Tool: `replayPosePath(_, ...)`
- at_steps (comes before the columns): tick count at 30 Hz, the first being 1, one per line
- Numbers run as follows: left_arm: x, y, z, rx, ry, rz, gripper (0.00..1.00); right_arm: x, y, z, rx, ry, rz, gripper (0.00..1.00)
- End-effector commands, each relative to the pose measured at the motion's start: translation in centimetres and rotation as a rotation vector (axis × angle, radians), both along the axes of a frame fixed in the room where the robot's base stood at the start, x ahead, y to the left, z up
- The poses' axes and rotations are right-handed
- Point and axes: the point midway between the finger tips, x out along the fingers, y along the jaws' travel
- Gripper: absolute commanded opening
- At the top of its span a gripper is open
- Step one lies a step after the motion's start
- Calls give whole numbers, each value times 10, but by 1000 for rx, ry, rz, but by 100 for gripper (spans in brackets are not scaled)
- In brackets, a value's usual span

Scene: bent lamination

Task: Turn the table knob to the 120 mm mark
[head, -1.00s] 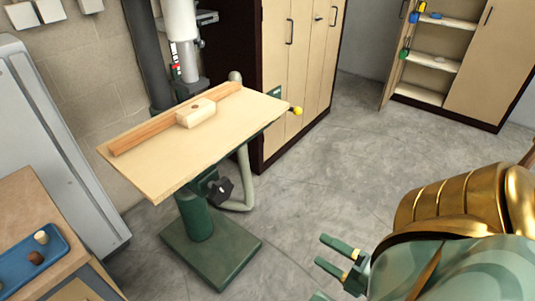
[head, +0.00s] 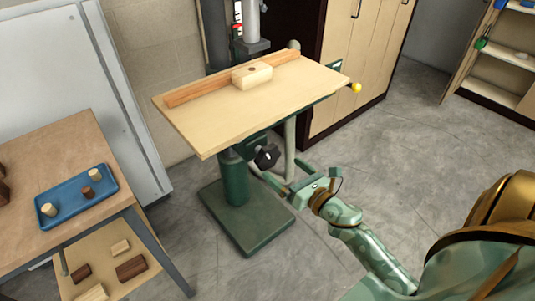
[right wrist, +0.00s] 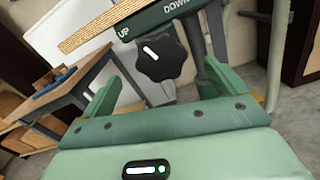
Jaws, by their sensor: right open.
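The table knob (head: 267,157) is a black lobed knob under the front edge of the drill-press table (head: 215,125). In the right wrist view the knob (right wrist: 162,60) shows a white pointer line tilted up and left. The plate above it reads UP and DOWN. No 120 mm mark can be made out. My right gripper (head: 280,172) is open and empty, just short of the knob. In the right wrist view its fingers (right wrist: 160,85) stand left and right of the knob, which appears ahead of them; contact is not visible. My left gripper is not in view.
A wooden fence (head: 205,90) and a block (head: 251,75) lie on the table. A green column and base (head: 245,222) stand below. A workbench (head: 60,155) with a blue tray (head: 80,203) is at left. Tan cabinets (head: 350,60) stand behind. Floor at right is clear.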

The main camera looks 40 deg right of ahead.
Motion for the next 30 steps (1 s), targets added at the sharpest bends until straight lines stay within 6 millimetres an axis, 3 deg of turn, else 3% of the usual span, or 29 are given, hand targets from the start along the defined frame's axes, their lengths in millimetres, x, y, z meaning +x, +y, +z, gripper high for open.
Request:
replayPosePath(3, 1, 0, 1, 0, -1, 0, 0, 31, 2, 2, -1, -3, 0, 97)
replayPosePath(10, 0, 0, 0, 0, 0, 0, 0, 71, 5, 0, 2, -1, 1, 97)
replayPosePath(15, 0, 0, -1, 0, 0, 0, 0, 82, 6, 0, 3, 1, 0, 97)
replayPosePath(23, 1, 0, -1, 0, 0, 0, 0, 84, 7, 0, 3, 0, 1, 97)
replayPosePath(28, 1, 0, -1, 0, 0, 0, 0, 83, 6, 0, 3, 0, 1, 53)
replayPosePath(30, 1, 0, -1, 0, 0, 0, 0, 83, 7, 0, 3, 0, 1, 53)
